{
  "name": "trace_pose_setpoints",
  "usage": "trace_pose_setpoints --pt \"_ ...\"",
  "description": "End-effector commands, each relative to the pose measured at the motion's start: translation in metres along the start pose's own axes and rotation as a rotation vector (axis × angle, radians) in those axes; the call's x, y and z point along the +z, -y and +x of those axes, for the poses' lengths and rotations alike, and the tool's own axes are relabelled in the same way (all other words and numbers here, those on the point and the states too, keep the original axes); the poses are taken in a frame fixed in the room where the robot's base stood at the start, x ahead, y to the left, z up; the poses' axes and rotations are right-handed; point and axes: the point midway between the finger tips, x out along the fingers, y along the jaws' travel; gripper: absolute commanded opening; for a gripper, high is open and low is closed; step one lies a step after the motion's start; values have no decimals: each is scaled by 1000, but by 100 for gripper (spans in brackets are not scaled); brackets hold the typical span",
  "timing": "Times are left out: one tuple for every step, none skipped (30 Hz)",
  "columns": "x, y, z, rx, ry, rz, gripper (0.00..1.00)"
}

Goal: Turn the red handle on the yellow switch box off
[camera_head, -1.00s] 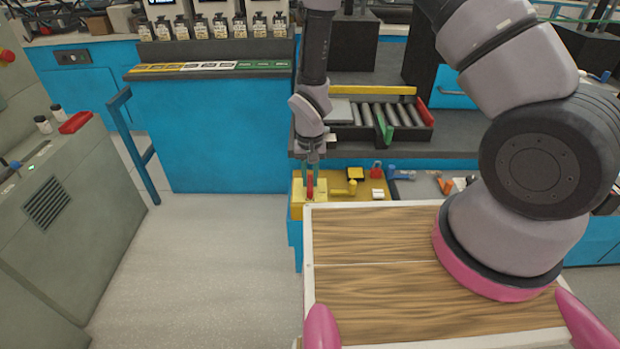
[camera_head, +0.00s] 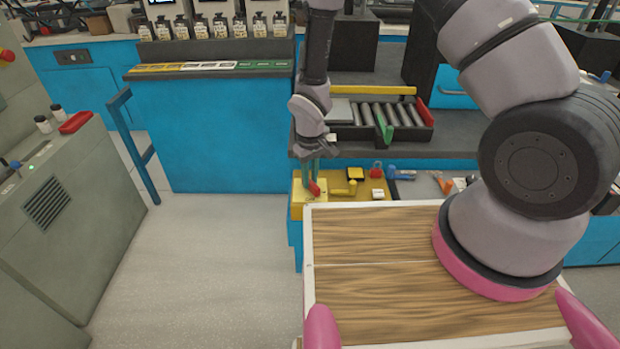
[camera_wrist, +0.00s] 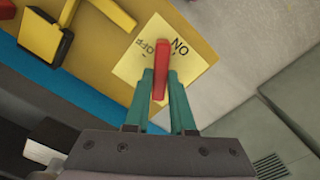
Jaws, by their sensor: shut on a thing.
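The yellow switch box (camera_head: 297,201) stands at the left end of the low shelf, beyond the wooden top's far left corner. In the wrist view its pale label plate (camera_wrist: 190,66) carries the words OFF and ON. The red handle (camera_wrist: 162,66) lies over the plate with its visible end between the two words. It also shows in the head view (camera_head: 315,188). My gripper (camera_wrist: 162,80) is shut on the red handle, one teal finger on each side. The fingers hide part of the handle and plate.
A yellow part (camera_head: 343,189), a red padlock (camera_head: 376,168) and small white cylinders (camera_head: 377,194) are close right of the box. The wooden top (camera_head: 400,235) lies in front. Clear floor (camera_head: 220,260) is to the left.

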Motion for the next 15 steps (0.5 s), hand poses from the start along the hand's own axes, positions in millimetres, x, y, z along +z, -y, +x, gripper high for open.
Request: trace_pose_setpoints --pt "0 0 0 0 0 -42 0" --pt "0 0 0 0 0 -70 0" --pt "0 0 0 0 0 -108 0" --pt "0 0 0 0 0 -137 0" --pt "0 0 0 0 0 -166 0" --pt "0 0 0 0 0 -203 0" --pt "0 0 0 0 0 -233 0" --pt "0 0 0 0 0 -261 0" --pt "0 0 0 -1 0 -298 0" --pt "0 0 0 0 0 -328 0" --pt "0 0 0 0 0 -355 0" --pt "0 0 0 0 1 -393 0" --pt "0 0 0 0 1 -422 0" --pt "0 0 0 0 1 -449 0" --pt "0 0 0 0 1 -487 0"
